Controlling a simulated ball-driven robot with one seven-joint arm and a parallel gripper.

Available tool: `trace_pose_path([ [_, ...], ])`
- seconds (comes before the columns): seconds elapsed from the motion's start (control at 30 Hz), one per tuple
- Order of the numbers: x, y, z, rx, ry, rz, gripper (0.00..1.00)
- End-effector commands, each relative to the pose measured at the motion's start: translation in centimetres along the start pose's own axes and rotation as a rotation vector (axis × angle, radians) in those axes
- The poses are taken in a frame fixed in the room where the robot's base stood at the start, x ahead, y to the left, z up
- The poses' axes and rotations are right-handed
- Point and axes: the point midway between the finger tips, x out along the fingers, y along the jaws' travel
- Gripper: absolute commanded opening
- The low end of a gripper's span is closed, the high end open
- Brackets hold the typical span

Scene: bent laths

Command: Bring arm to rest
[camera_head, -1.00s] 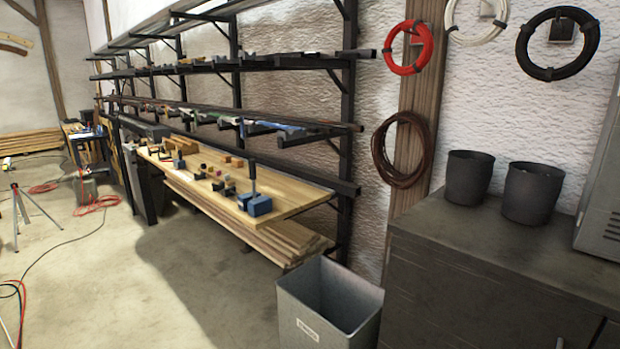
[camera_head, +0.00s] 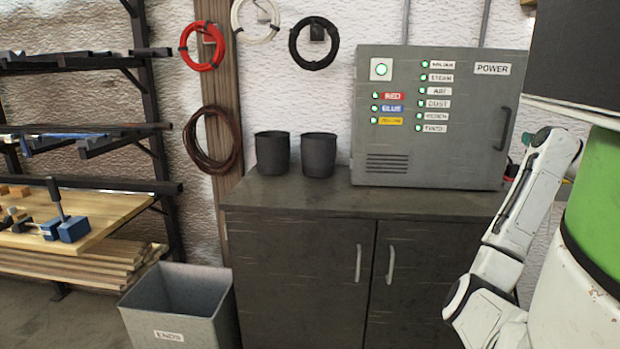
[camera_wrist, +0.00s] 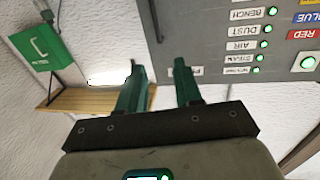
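My gripper (camera_wrist: 160,72) shows in the wrist view with its two green fingers apart and nothing between them. In the head view my white arm (camera_head: 500,250) is bent at the right, beside the cabinet and the power box. In the wrist view the grey power box (camera_wrist: 225,30) appears turned over, beyond and to the right of the fingers. No held object shows.
A dark cabinet (camera_head: 300,265) carries two black pots (camera_head: 272,153) and the power box (camera_head: 435,115). A grey ENDS bin (camera_head: 180,305) stands left of it. A lath rack (camera_head: 148,90) and wooden bench (camera_head: 110,212) are at the left.

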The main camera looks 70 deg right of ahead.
Motion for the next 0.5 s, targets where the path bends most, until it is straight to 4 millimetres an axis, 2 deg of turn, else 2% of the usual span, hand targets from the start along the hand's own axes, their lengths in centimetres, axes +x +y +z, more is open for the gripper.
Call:
trace_pose_path([
  [0.27, 0.7, -4.1, 2.7, -0.006, -0.051, -0.056, 0.35],
  [0.5, 1.0, -10.0, 6.6, -0.016, -0.125, -0.134, 0.35],
])
